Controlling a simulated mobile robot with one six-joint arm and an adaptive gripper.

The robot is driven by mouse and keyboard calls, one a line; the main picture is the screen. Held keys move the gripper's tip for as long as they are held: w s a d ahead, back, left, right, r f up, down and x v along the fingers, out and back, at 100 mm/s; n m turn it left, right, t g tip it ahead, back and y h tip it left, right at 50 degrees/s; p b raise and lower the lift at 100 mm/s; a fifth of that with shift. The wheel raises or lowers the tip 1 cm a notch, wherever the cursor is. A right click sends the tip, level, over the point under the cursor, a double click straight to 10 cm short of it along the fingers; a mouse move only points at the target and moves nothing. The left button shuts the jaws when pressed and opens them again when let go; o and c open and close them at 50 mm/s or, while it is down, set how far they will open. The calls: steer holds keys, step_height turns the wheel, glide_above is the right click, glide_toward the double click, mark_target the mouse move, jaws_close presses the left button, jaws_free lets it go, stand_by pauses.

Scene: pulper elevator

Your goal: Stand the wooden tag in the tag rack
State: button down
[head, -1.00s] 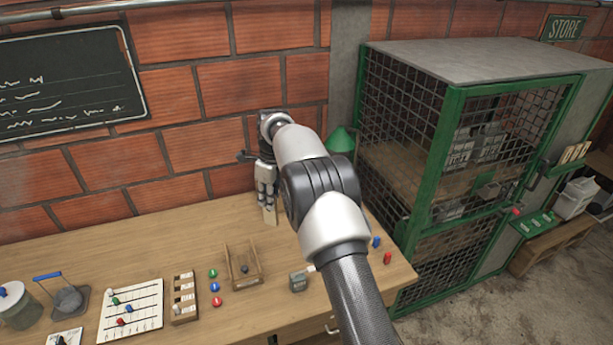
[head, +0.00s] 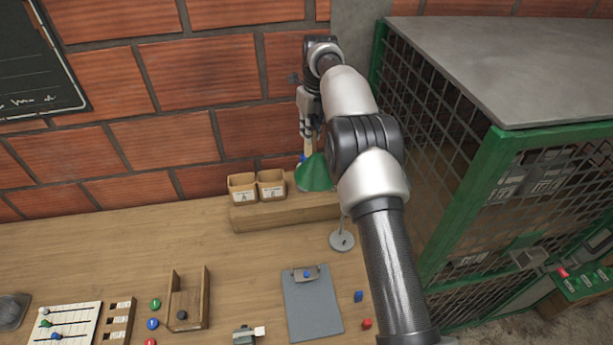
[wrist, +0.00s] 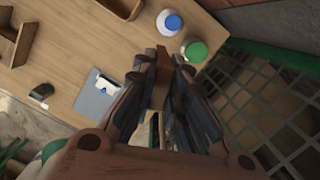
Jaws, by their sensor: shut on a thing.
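My gripper (head: 307,130) is shut on the wooden tag (head: 309,147), a thin pale strip that points down from the fingers in the head view. The gripper is high over the back of the bench, near the brick wall and beside the green cone (head: 314,174). In the wrist view the tag (wrist: 160,63) shows as a brown piece between the fingertips; the fingers hide part of it. A narrow wooden rack with white labels (head: 118,325) lies at the front left of the bench. I cannot tell whether it is the tag rack.
Two small labelled boxes (head: 257,187) stand on a wooden ledge (head: 286,212) at the back. A green mesh cage (head: 455,150) stands close right. Bare bench lies left of the ledge.

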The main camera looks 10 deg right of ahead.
step_height(320, 180, down, 20)
steer(key=b, duration=0.3)
steer(key=shift+s+a+r, duration=0.2)
steer(key=shift+r, duration=0.05)
steer(key=c, duration=1.6)
jaws_free()
steer(key=shift+f, duration=0.1)
